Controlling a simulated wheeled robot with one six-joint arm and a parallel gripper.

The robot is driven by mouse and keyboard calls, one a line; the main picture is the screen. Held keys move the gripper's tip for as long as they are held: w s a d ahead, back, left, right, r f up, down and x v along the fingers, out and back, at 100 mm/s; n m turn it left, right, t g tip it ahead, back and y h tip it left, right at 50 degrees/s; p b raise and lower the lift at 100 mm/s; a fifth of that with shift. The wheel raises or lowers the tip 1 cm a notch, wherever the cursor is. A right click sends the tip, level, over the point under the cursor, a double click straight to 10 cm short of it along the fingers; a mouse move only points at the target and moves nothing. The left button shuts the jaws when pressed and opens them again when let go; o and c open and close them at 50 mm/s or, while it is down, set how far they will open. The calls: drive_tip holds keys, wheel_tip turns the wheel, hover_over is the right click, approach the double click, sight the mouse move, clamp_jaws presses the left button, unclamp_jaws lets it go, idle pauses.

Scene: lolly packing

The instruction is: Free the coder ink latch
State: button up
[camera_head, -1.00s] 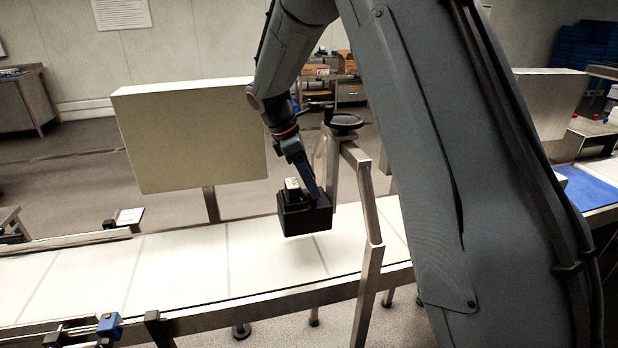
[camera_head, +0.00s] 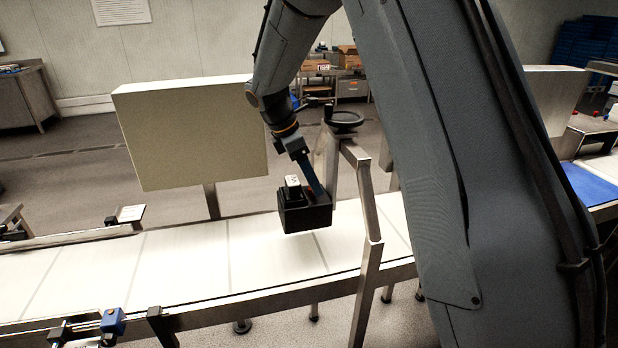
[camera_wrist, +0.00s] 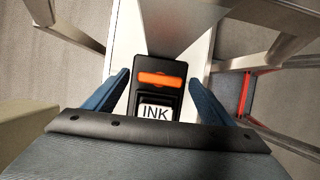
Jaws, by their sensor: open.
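The coder (camera_head: 305,216) is a black box above the white conveyor belt, beside a metal frame. In the wrist view its top carries an orange latch bar (camera_wrist: 160,79) lying across it and a white ink cartridge (camera_wrist: 155,112) marked INK. The cartridge also shows as a pale block on the box in the head view (camera_head: 293,181). My gripper (camera_wrist: 158,85) is open, its blue fingers on either side of the black box top and the latch between them. I cannot tell whether either finger touches. In the head view my gripper (camera_head: 312,182) is partly hidden at the box.
A metal post (camera_head: 368,215) with a black handwheel (camera_head: 343,118) stands just right of the coder. A large pale panel (camera_head: 190,135) stands behind the conveyor (camera_head: 180,265). The belt left of the coder is clear.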

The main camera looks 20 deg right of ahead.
drive_tip(key=b+v, duration=0.1)
drive_tip(key=v, duration=0.6)
drive_tip(key=shift+b, duration=0.4)
drive_tip(key=shift+a, duration=0.15)
